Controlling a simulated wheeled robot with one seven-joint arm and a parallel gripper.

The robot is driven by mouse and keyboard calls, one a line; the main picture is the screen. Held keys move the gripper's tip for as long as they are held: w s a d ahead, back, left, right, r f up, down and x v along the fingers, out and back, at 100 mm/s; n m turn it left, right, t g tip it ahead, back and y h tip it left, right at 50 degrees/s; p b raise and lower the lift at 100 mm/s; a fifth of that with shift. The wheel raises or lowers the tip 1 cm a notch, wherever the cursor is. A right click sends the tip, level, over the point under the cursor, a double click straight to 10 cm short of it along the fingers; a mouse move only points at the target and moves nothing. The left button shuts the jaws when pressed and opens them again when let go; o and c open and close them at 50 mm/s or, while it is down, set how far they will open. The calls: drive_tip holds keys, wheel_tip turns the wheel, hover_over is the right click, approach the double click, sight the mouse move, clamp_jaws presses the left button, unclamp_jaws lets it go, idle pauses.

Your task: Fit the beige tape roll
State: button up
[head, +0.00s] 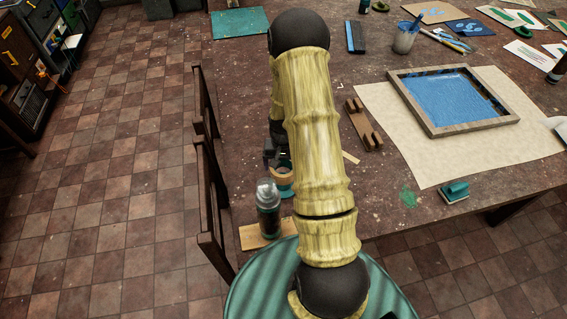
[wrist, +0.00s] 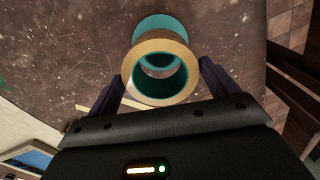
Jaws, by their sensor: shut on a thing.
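The beige tape roll (wrist: 178,47) is a ring with a beige band and a teal inside, between my two dark fingers in the wrist view. My gripper (wrist: 160,72) is shut on it. In the head view the roll (head: 281,172) shows just left of my arm, at the table's near left part, below my gripper (head: 273,157). A teal round piece (wrist: 163,22) shows directly behind the roll in the wrist view and under it in the head view (head: 285,192). I cannot tell whether the roll touches it or sits on it.
A dark bottle with a grey cap (head: 268,212) stands close by on a light wooden board (head: 254,236). A notched brown wooden piece (head: 363,125) lies right of my arm. A framed blue screen (head: 455,98) lies on pale paper. Dark chairs (head: 212,195) line the left edge.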

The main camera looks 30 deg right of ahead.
drive_tip(key=shift+f, duration=0.5)
drive_tip(key=shift+f+b, duration=0.1)
drive_tip(key=shift+b, duration=0.2)
idle(0.4)
drive_tip(key=shift+f, duration=0.35)
drive_tip(key=shift+w+f+b, duration=0.1)
drive_tip(key=shift+f+b, duration=1.9)
drive_tip(key=shift+f, duration=0.4)
drive_tip(key=shift+s, duration=0.2)
drive_tip(key=o, duration=0.8)
drive_tip(key=shift+w, duration=0.1)
drive_tip(key=shift+r, duration=0.1)
